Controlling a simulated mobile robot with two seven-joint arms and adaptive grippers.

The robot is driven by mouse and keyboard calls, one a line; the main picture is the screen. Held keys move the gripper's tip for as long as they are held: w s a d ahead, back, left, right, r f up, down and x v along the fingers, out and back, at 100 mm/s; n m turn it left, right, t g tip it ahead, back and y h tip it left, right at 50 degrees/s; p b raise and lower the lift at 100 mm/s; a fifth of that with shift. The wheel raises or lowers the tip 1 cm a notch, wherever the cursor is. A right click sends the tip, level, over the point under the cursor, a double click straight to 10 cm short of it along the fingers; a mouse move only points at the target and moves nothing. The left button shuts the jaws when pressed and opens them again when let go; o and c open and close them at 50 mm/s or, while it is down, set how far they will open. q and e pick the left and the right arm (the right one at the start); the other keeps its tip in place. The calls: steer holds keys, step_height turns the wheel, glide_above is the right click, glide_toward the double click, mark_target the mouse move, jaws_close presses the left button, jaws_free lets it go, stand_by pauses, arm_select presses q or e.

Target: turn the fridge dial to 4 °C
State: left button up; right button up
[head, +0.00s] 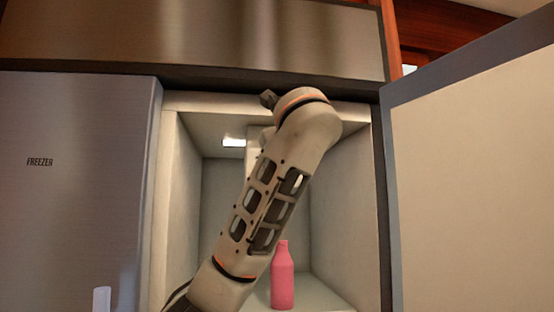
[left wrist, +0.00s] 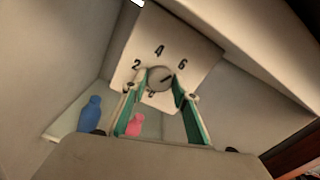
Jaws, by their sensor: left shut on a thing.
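The fridge dial (left wrist: 159,76) is a small grey round knob on a pale panel (left wrist: 185,42) inside the fridge, seen in the left wrist view. The panel carries the numbers 2, 4 and 6 from left to right, with another mark below the knob partly hidden. A dark line on the knob appears to point right and slightly up, toward the 6 side. My left gripper (left wrist: 161,80) has its green-lined fingers on either side of the dial, shut on it. In the head view my left arm hides the dial and most of the gripper. My right gripper is out of view.
A pink bottle (head: 282,278) stands on the fridge floor. A blue bottle (left wrist: 89,114) stands nearby in the left wrist view. The fridge door (head: 470,190) is open at the right. The closed freezer door (head: 75,210) is at the left.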

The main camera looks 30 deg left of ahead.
arm_select(q)
steer(key=n+b, duration=0.4)
steer(key=n, duration=0.7)
steer(key=shift+a, duration=0.1)
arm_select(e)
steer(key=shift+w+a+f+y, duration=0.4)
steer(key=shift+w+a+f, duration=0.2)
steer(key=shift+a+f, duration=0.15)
arm_select(q)
steer(key=shift+n, duration=0.3)
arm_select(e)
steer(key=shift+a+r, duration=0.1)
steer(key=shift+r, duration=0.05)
arm_select(q)
steer(key=o, duration=1.1)
steer(key=shift+s, duration=0.1)
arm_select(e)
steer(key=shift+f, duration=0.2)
